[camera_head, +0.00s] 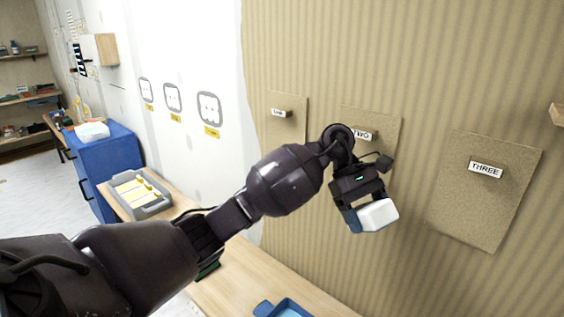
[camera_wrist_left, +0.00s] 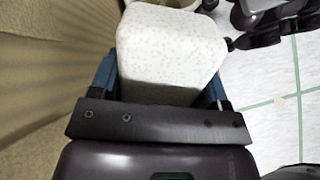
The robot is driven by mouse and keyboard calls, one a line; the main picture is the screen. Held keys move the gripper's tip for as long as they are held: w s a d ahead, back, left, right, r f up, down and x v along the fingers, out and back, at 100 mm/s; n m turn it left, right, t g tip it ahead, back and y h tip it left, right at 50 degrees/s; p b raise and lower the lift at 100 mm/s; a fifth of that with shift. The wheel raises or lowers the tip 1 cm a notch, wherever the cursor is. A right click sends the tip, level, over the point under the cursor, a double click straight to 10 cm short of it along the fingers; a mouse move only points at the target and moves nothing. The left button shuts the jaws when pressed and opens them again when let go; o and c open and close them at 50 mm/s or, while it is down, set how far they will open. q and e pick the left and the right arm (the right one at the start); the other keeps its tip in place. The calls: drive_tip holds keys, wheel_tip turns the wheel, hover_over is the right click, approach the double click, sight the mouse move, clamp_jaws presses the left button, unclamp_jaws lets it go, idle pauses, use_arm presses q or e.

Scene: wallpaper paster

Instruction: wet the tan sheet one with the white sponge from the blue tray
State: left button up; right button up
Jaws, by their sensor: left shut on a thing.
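The tan sheet one (camera_head: 286,127) hangs on the striped wall, left of sheet two (camera_head: 388,122) and sheet three (camera_head: 484,205); a small clip with a label sits on its upper part. My left gripper (camera_head: 365,213) is shut on the white sponge (camera_head: 378,215), in front of the wall near the lower edge of sheet two and to the right of sheet one. In the left wrist view the sponge (camera_wrist_left: 170,48) sits between the blue fingers. The blue tray (camera_head: 285,309) is cut off at the bottom of the head view.
A wooden table (camera_head: 238,274) runs along the wall below, with a grey tray (camera_head: 140,193) holding yellow-and-white items at its far end. A blue cabinet (camera_head: 105,160) stands beyond. A wooden block (camera_head: 557,115) juts out at the right edge.

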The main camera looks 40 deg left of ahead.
use_arm(q)
drive_tip(key=w+a+r+n+t+h+p, duration=0.25)
drive_tip(key=w+a+r+n+t, duration=0.25)
drive_tip(key=w+a+n+t, duration=0.5)
drive_tip(key=s+a+f+n+t+y, duration=0.1)
drive_tip(key=a+n+t+y, duration=0.3)
drive_tip(key=a, duration=0.4)
drive_tip(key=s+a+f+n+t+y+p, duration=0.1)
drive_tip(key=a+f+n+t+y, duration=0.3)
drive_tip(key=a, duration=0.5)
drive_tip(key=s+n+t+y, duration=0.1)
drive_tip(key=n+t, duration=0.1)
drive_tip(key=n, duration=0.1)
drive_tip(key=shift+n, duration=0.3)
use_arm(e)
drive_tip(key=shift+s+d+r, duration=0.25)
drive_tip(key=shift+s+r, duration=0.6)
use_arm(q)
drive_tip(key=shift+f, duration=0.1)
drive_tip(key=shift+w+d, duration=0.1)
drive_tip(key=shift+w, duration=1.15)
use_arm(e)
drive_tip(key=shift+s+f, duration=0.1)
drive_tip(key=shift+f, duration=0.15)
